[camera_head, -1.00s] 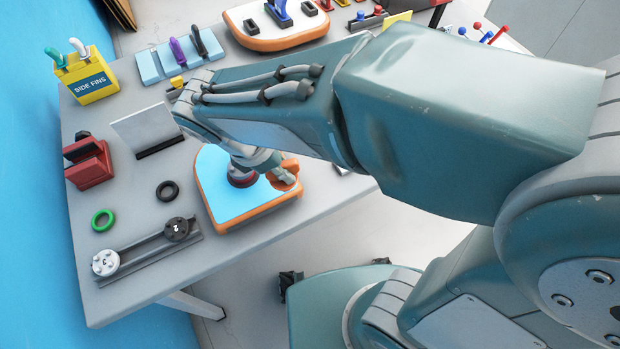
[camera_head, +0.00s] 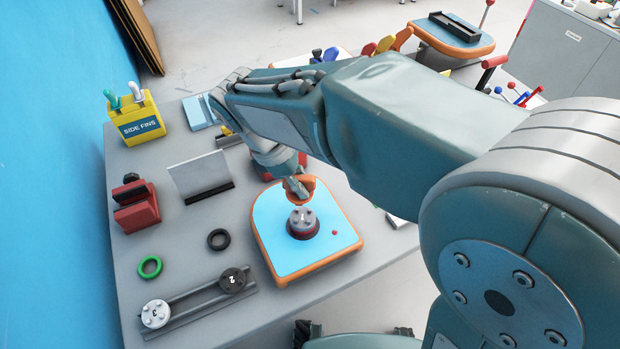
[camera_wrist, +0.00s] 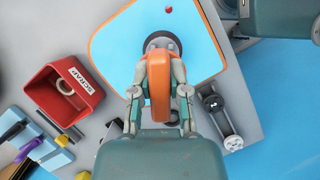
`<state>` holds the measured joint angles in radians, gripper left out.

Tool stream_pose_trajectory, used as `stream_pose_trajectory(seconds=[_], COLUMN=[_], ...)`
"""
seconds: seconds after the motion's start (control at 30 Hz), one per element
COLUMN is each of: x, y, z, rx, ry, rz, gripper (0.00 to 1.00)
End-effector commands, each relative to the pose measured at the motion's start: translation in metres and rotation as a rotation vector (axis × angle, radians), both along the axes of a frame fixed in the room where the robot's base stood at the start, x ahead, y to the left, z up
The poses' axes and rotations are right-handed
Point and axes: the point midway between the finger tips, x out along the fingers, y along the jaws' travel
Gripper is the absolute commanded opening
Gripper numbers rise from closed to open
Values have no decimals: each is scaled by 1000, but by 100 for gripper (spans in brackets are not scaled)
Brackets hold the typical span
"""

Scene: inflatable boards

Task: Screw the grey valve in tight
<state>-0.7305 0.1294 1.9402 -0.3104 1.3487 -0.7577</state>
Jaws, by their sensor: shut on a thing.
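The grey valve (camera_head: 302,219) sits upright in a dark red ring on the blue-topped, orange-edged board (camera_head: 275,245). I cannot tell how tightly it is seated. My gripper (camera_head: 298,186) is shut on an orange tool (camera_head: 305,190) just behind the valve in the head view. In the wrist view my gripper (camera_wrist: 160,90) has its fingers on both sides of the orange tool (camera_wrist: 159,80). There the tool overlaps the valve's dark surround (camera_wrist: 172,42) and hides most of the valve. In the head view the tool appears apart from the valve.
A rail (camera_head: 200,300) holds a black valve (camera_head: 232,280) and a white valve (camera_head: 156,314). A black ring (camera_head: 218,239) and green ring (camera_head: 150,267) lie nearby. A red scrap bin (camera_wrist: 62,95) stands beside the board. Table left of the board has free room.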

Motion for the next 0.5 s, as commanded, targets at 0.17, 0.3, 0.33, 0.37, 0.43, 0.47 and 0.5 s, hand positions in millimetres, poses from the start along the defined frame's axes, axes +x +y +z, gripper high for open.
stream_pose_trajectory(seconds=[0.17,0.3,0.33,0.37,0.43,0.47,0.5], x=[0,0,0,0,0,0,0], y=[-5,-9,-9,-9,-8,-7,-5], z=[-15,-26,-28,-31,-37,-39,-42], rx=[3,7,7,7,6,4,3], ry=[1,1,2,1,1,1,1], rz=[-1,-1,-2,-1,-1,0,0], gripper=[0,0,0,0,0,0,0])
